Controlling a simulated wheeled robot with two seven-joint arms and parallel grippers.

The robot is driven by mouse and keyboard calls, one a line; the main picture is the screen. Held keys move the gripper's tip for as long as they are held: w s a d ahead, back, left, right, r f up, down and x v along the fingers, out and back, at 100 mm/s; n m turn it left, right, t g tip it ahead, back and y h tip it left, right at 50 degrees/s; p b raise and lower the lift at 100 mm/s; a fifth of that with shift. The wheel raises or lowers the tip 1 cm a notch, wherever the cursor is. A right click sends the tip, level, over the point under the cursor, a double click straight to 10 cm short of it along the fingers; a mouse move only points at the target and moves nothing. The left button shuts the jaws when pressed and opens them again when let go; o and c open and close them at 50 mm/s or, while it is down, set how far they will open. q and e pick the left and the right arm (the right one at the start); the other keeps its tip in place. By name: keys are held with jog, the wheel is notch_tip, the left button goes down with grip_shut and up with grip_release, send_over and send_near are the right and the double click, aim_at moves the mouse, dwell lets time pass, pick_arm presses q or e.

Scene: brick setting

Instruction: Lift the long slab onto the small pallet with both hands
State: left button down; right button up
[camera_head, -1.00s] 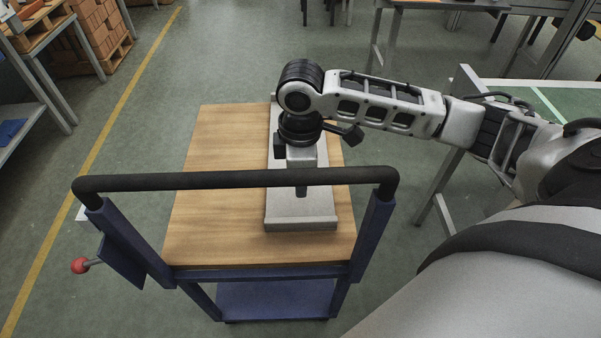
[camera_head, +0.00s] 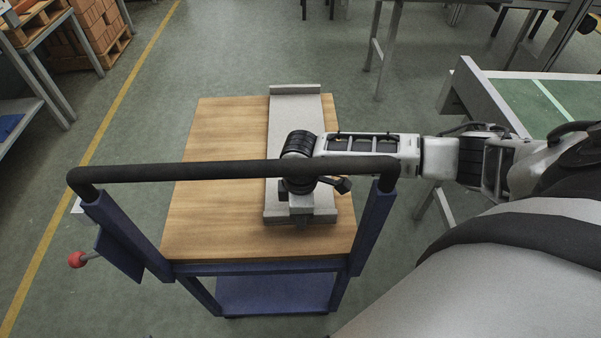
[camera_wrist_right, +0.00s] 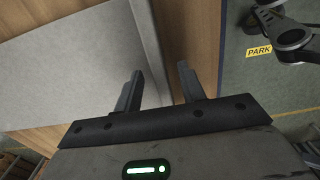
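The long grey slab (camera_head: 290,122) lies flat on the wooden top of a cart, with a raised lip at its far and near ends. My right gripper (camera_head: 300,220) is over the slab's near end, behind the cart's handle bar. In the right wrist view the right gripper (camera_wrist_right: 160,70) has its two fingers apart with nothing held between them. There the slab (camera_wrist_right: 70,65) fills the left side, and its edge runs up from the left finger. Contact cannot be told. My left gripper is not in the head view.
The cart's wooden top (camera_head: 215,180) has free room left of the slab. A black handle bar (camera_head: 200,173) crosses its near side. A green-topped table (camera_head: 540,105) stands at the right. A brick-loaded pallet (camera_head: 100,55) stands at the far left.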

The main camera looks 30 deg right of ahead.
jog(key=shift+f, duration=0.1)
grip_shut()
dwell(1.4)
